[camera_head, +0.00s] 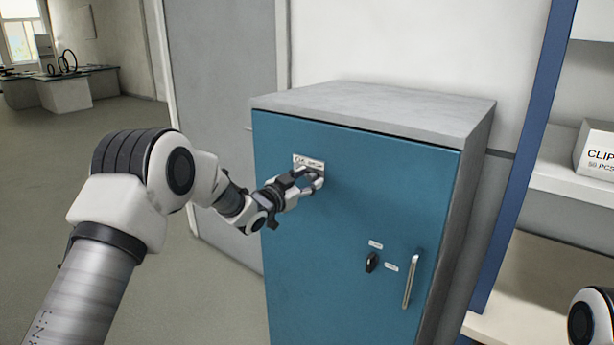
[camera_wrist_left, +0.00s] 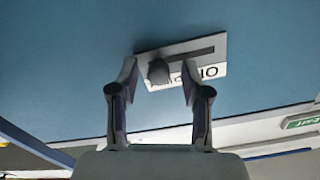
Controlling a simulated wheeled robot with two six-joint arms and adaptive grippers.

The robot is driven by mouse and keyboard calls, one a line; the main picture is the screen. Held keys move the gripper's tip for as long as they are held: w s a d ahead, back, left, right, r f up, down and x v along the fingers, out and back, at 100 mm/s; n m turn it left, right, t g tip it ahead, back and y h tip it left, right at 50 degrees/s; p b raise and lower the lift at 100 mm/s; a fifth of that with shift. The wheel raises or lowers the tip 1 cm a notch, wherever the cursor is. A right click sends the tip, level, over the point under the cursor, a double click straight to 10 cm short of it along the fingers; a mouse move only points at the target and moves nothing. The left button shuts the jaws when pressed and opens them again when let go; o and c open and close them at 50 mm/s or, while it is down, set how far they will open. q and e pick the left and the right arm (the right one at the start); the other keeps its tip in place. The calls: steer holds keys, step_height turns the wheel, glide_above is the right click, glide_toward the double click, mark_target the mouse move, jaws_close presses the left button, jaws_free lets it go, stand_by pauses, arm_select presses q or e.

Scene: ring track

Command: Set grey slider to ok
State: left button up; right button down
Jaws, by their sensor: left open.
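The slider's white label plate (camera_head: 308,161) is high on the blue cabinet door, with "OK" at its left end; the rest of its text is too small to read. In the left wrist view the plate (camera_wrist_left: 206,52) appears upside down, with a dark slot and a grey slider knob (camera_wrist_left: 158,72) at the slot's left end, away from the "OK" lettering. My left gripper (camera_head: 314,179) is at the plate, its fingers open on either side of the knob in the left wrist view (camera_wrist_left: 159,76). I cannot tell if either finger touches it. The right gripper is not shown.
The blue cabinet (camera_head: 350,220) also has a black knob (camera_head: 372,262) with small labels and a vertical metal handle (camera_head: 411,278) lower right. Shelves with a clip box (camera_head: 597,150) stand at the right. Open floor (camera_head: 150,240) lies to the left.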

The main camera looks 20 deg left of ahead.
arm_select(q)
steer(key=shift+d, duration=0.1)
jaws_close()
steer(key=a, duration=0.1)
steer(key=w+a, duration=0.1)
steer(key=a, duration=0.1)
steer(key=w+a, duration=0.1)
steer(key=a, duration=0.1)
steer(key=shift+r, duration=0.1)
steer(key=shift+c, duration=1.1)
jaws_free()
steer(key=shift+o, duration=1.1)
steer(key=shift+a, duration=0.1)
